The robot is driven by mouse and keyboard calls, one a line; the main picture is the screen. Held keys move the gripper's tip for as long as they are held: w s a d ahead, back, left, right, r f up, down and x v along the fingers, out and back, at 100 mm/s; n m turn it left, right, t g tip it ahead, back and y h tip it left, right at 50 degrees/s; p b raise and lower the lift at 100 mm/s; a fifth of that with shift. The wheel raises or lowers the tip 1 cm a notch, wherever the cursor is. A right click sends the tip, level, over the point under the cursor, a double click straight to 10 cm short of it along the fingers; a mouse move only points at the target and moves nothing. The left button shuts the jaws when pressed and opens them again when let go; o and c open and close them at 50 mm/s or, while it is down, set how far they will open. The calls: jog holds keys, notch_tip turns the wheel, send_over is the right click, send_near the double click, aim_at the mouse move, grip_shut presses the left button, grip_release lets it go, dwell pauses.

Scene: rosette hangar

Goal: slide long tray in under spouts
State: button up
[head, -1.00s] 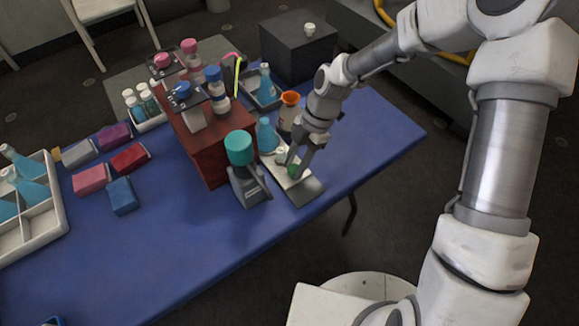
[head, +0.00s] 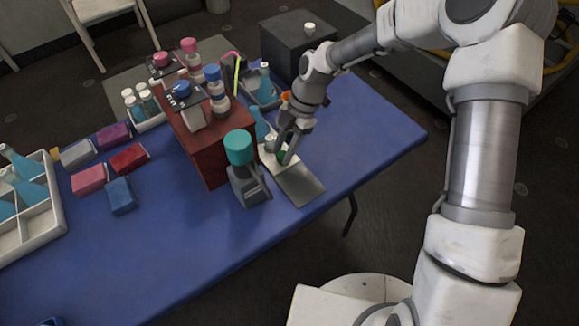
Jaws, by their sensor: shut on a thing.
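A pale, narrow flat piece with a green part (head: 282,157), probably the long tray, lies partly under my gripper. A grey plate (head: 302,187) extends from it toward the table's front edge. My gripper (head: 283,152) points down and is shut at the green part; the fingers hide some of it. A red-brown box (head: 208,159) stands to the left, bearing bottles with blue caps (head: 212,73) and pink caps (head: 189,45). I cannot make out any spouts under them. A blue flask (head: 262,125) beside the box is partly hidden by my gripper.
A dark box (head: 297,48) and a tray with a flask (head: 264,100) are behind. Coloured blocks (head: 122,195) and a white crate (head: 40,236) lie left. The table's right end is clear.

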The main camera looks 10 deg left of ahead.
aim_at(269, 157)
jog(key=shift+w+a, duration=1.15)
jog(key=shift+a, duration=0.2)
jog(key=o, duration=1)
jog(key=shift+r, duration=0.1)
notch_tip(269, 157, up, 7)
jog(key=p, duration=0.4)
